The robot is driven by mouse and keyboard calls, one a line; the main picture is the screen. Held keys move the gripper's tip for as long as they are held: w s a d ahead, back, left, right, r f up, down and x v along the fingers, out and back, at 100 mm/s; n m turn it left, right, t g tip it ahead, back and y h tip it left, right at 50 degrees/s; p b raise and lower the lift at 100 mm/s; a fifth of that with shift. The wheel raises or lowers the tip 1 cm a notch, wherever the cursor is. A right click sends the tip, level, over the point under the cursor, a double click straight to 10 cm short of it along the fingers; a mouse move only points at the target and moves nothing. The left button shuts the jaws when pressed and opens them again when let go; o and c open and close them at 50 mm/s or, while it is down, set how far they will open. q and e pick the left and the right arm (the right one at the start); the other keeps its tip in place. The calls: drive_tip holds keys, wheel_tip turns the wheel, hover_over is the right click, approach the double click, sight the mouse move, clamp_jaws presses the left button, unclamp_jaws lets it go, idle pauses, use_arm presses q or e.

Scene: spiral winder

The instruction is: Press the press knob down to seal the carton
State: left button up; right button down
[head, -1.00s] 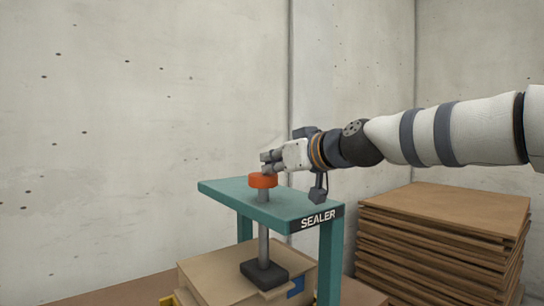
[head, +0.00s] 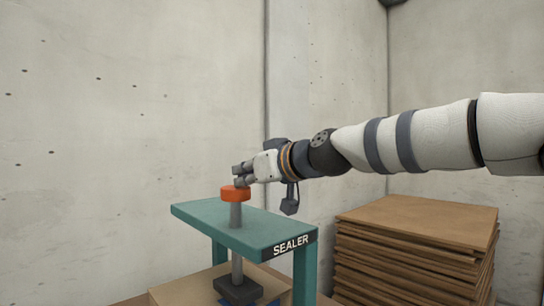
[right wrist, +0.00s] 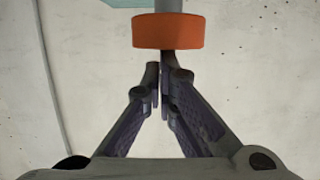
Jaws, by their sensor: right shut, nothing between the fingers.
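The orange press knob (head: 236,193) tops a grey shaft through the teal sealer frame (head: 215,217). The dark press pad (head: 238,290) hangs over the carton (head: 172,295), whose lower part is cut off by the picture's edge. A blue patch shows under the pad. My right gripper (head: 239,175) is shut and empty, its fingers just over the knob; I cannot tell whether they touch it. In the right wrist view, the closed fingertips (right wrist: 161,72) are close to the knob (right wrist: 168,31). My left gripper is out of view.
A stack of brown cardboard sheets (head: 415,225) stands right of the sealer. A concrete wall (head: 120,130) is behind. The space above and left of the sealer is clear.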

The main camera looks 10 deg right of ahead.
drive_tip(key=r+v, duration=0.1)
drive_tip(key=v, duration=0.9)
drive_tip(key=shift+s, duration=0.2)
